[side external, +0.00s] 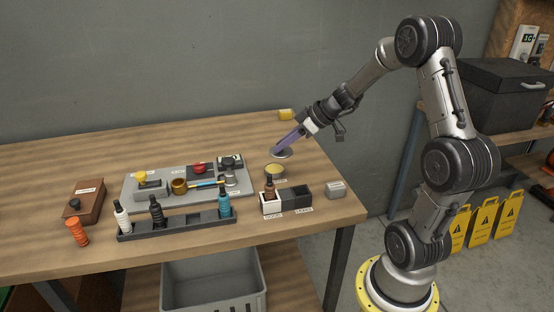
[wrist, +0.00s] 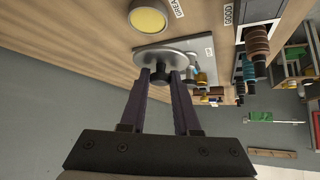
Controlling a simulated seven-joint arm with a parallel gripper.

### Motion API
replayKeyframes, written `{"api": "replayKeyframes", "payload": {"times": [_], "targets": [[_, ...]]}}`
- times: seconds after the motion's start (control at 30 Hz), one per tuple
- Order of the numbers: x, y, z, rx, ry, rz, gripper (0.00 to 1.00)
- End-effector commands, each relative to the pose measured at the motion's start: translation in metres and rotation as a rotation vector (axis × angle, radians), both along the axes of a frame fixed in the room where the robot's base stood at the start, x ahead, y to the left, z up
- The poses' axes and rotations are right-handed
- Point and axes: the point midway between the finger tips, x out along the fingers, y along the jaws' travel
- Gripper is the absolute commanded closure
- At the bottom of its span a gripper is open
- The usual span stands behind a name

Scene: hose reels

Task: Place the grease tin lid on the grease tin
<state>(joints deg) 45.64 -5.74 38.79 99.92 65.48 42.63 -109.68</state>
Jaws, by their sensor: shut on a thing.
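The grease tin (side external: 275,172) is a short round tin with yellow contents, open at the top, standing on the table. It also shows at the top of the wrist view (wrist: 148,18). The grease tin lid (side external: 281,154) is a grey disc with a dark knob. My gripper (side external: 299,134) is shut on the knob, and the lid (wrist: 185,47) shows beyond the purple fingers (wrist: 168,78) in the wrist view. In the side view the lid appears just behind the tin and apart from it. Its exact height above the table is hard to tell.
A grey board (side external: 140,184) with several items lies left. A black rack (side external: 187,230) holds bottles. A yellow object (side external: 286,114) sits behind.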

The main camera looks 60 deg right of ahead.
Motion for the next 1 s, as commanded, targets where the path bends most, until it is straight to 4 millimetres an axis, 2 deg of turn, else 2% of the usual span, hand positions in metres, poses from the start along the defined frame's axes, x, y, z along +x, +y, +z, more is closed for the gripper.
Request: {"api": "replayKeyframes", "payload": {"times": [0.03,0.2,0.37,0.6,1.0], "targets": [[0.007,-0.003,-0.011,0.004,0.003,0.001,1.0],[0.023,-0.011,-0.031,0.002,0.002,0.001,1.0],[0.029,-0.015,-0.039,0.001,-0.001,0.001,1.0],[0.032,-0.016,-0.069,0.003,0.002,-0.001,1.0],[0.032,-0.017,-0.075,0.0,0.0,0.0,1.0]]}}
